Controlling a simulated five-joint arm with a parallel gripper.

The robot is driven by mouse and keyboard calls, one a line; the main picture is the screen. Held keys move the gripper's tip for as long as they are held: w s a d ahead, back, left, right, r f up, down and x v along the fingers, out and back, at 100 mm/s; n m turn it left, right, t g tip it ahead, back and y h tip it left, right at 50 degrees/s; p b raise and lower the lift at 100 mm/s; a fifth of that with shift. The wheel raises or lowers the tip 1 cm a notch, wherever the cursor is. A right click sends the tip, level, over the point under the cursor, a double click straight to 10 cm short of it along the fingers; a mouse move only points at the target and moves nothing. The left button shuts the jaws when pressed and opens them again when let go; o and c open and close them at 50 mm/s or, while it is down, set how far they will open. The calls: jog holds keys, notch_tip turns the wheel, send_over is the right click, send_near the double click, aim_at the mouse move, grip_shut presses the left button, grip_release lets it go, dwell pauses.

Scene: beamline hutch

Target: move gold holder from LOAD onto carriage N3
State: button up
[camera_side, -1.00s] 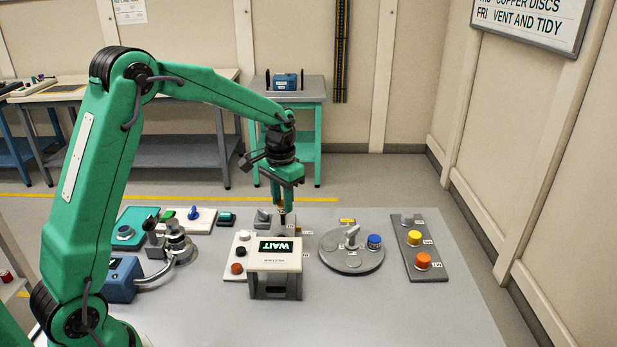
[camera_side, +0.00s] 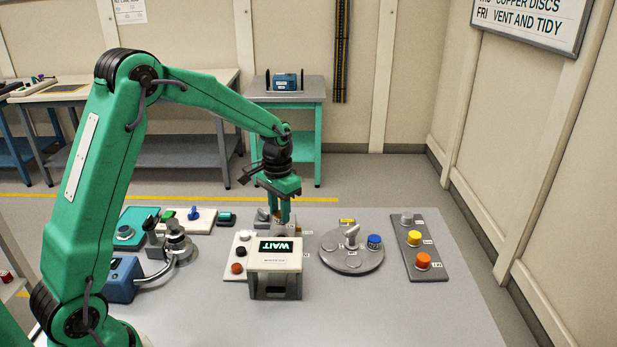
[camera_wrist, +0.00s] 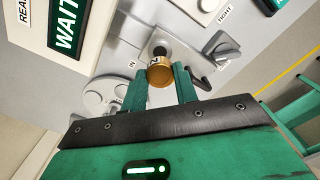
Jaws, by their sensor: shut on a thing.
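My gripper (camera_side: 281,212) is low over the table, behind the white WAIT box. Its two green fingers are shut on the gold holder (camera_wrist: 160,74), which shows as a gold disc between the fingertips in the wrist view. A dark knob and a grey metal fixture (camera_wrist: 165,45) lie just beyond the holder. I cannot tell whether the holder still touches what is under it. I cannot read LOAD or N3 on any part.
The WAIT box (camera_side: 275,263) stands close in front of my gripper. A dark rack (camera_side: 428,268) with grey, yellow and orange holders is at the right. Teal and white panels (camera_side: 178,226) stand at the left. The front right table is clear.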

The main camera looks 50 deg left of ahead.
aim_at(280, 222)
jog(key=shift+f, duration=2)
jog(key=shift+f, duration=0.6)
jog(key=o, duration=1)
jog(key=shift+o, duration=0.2)
jog(key=shift+r, duration=3.95)
jog(key=shift+r, duration=0.1)
